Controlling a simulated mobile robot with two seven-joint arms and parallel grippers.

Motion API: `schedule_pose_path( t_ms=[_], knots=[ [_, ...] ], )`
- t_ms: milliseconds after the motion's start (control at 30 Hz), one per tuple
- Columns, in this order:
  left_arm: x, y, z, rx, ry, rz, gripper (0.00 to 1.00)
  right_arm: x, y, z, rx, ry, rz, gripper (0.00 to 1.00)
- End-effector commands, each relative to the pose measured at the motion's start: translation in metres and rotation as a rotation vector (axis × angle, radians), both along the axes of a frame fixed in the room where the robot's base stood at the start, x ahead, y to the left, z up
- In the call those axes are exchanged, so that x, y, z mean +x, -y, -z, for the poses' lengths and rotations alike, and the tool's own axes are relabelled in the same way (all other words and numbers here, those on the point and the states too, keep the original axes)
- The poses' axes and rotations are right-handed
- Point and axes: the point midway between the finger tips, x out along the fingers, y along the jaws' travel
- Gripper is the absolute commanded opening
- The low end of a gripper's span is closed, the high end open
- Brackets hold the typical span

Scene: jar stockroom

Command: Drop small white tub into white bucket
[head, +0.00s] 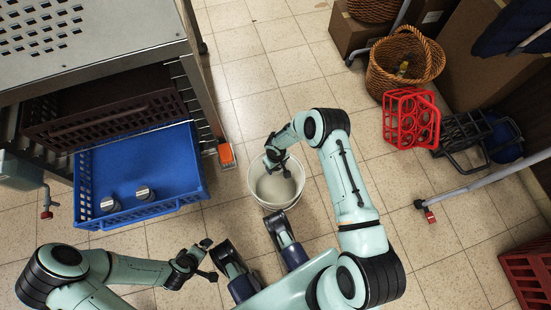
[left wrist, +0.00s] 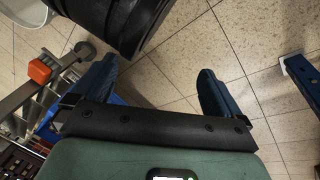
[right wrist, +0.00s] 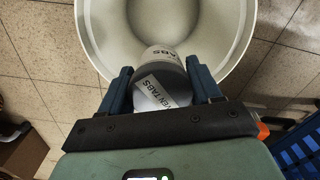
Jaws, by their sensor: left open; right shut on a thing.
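The white bucket (head: 265,197) stands on the tiled floor in the middle of the head view. Its wide rim fills the top of the right wrist view (right wrist: 103,30), and part of it shows in the left wrist view (left wrist: 25,10). My right gripper (head: 277,160) is over the bucket's opening. In the right wrist view the gripper (right wrist: 161,78) is shut on the small white tub (right wrist: 158,92), whose label ends in "TABS". The tub is over the bucket's opening. My left gripper (head: 209,260) is open and empty over the floor, also in the left wrist view (left wrist: 155,88).
A blue crate (head: 150,217) with two jars (head: 110,204) stands at left by a metal rack (head: 200,85). A wicker basket (head: 385,82), a red bottle carrier (head: 411,120) and a black carrier (head: 455,135) stand at right. Floor around the bucket is mostly clear.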

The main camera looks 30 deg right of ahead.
Motion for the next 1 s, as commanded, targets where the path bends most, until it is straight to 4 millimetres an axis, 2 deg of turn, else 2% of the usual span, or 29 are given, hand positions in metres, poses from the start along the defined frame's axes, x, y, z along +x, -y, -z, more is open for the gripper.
schedule_pose_path(
  t_ms=[133, 433, 467, 533, 567, 867, 1000],
  knots=[
    [-0.009, -0.003, 0.011, 0.001, -0.031, -0.004, 1.0, 0.0, 0.0, 0.011, 0.001, 0.0, 0.0, 0.25],
    [-0.012, -0.003, 0.013, 0.0, -0.042, -0.004, 1.0, 0.0, 0.0, 0.012, 0.001, 0.001, 0.0, 0.25],
    [-0.012, -0.003, 0.013, 0.0, -0.042, -0.004, 1.0, 0.0, 0.0, 0.012, 0.0, 0.001, 0.0, 0.66],
    [-0.012, -0.003, 0.013, 0.0, -0.042, -0.004, 1.0, 0.0, 0.0, 0.012, 0.0, 0.001, 0.0, 0.89],
    [-0.012, -0.003, 0.013, 0.0, -0.042, -0.004, 1.0, 0.0, 0.0, 0.012, 0.0, 0.0, 0.0, 0.93],
    [-0.011, -0.003, 0.012, 0.0, -0.039, -0.005, 1.0, 0.0, 0.0, 0.011, 0.0, 0.0, 0.0, 0.93],
    [-0.003, -0.002, 0.003, 0.002, -0.012, -0.004, 1.0, 0.001, 0.0, -0.004, -0.001, 0.002, -0.001, 0.93]
  ],
)
